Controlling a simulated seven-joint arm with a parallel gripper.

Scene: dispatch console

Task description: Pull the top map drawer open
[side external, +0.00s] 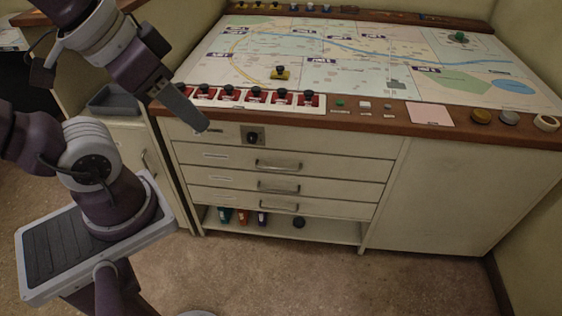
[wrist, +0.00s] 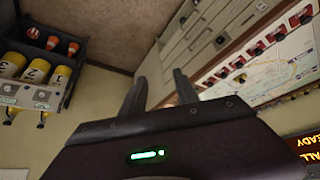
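The top map drawer (side external: 330,166) is the uppermost of three cream drawers in the console front, and it looks shut. Its metal bar handle (side external: 278,166) is at the middle of its front. My gripper (side external: 200,123) is above and left of that handle, near the console's front left corner and apart from the handle. In the wrist view my gripper (wrist: 159,76) has its two fingers spread with nothing between them. The drawer fronts (wrist: 190,32) show tilted beyond the fingertips there; their handles are small.
A panel with a black knob (side external: 252,137) is above the drawers. The wooden desk edge (side external: 370,122) overhangs, with red switches (side external: 255,97) along it. A grey bin (side external: 113,100) is left. An open shelf (side external: 320,229) is below. The floor in front (side external: 300,275) is clear.

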